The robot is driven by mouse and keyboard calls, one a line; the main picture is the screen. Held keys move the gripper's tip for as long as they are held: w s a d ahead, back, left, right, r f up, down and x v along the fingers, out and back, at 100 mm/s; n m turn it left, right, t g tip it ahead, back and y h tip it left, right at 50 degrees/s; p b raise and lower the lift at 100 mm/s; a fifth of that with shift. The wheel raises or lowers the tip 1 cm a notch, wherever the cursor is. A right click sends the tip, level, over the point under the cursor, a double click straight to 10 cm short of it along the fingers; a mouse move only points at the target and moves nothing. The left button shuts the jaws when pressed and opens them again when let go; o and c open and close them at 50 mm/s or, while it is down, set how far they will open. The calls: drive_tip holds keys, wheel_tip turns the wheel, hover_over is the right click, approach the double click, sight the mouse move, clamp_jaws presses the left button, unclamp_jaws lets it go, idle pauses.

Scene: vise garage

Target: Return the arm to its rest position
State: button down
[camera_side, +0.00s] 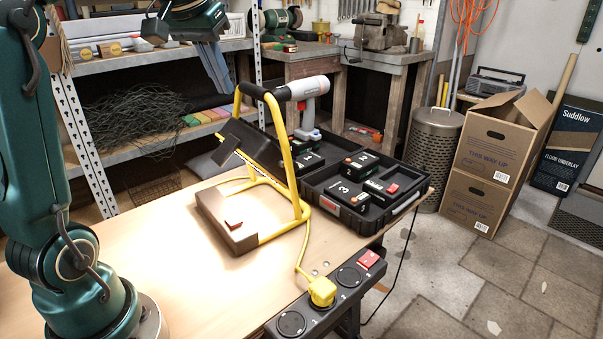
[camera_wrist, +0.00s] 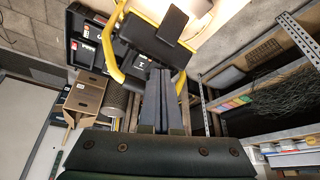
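My gripper (camera_side: 222,88) is raised at the top left in the side view, in the air behind the yellow-framed work lamp (camera_side: 297,190). In the wrist view my gripper (camera_wrist: 158,74) shows as two grey-blue fingers lying side by side, closed together. I see nothing held between them. My arm stands at the left of the side view, with its upper part cut off by the top edge.
The lamp stands on the wooden workbench (camera_side: 190,280), with an open black case (camera_side: 350,212) of batteries and a grey-white drill (camera_side: 308,95) behind it. A power strip (camera_side: 330,298) with a yellow plug lies along the front edge. Metal shelving (camera_side: 95,170) is behind.

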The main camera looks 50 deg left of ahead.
drive_tip(key=s+d+f+m+t+h, duration=0.1)
drive_tip(key=s+d+m, duration=0.15)
drive_tip(key=d, duration=0.25)
drive_tip(key=s+d+f+m, duration=0.1)
drive_tip(key=s+d, duration=0.2)
drive_tip(key=d, duration=0.3)
drive_tip(key=s+d+f+m, duration=0.1)
drive_tip(key=s+d+f, duration=0.1)
drive_tip(key=s+f, duration=0.2)
drive_tip(key=s+d+f+m+h, duration=0.1)
drive_tip(key=s+d+f, duration=0.2)
drive_tip(key=f, duration=0.4)
drive_tip(key=shift+s, duration=0.45)
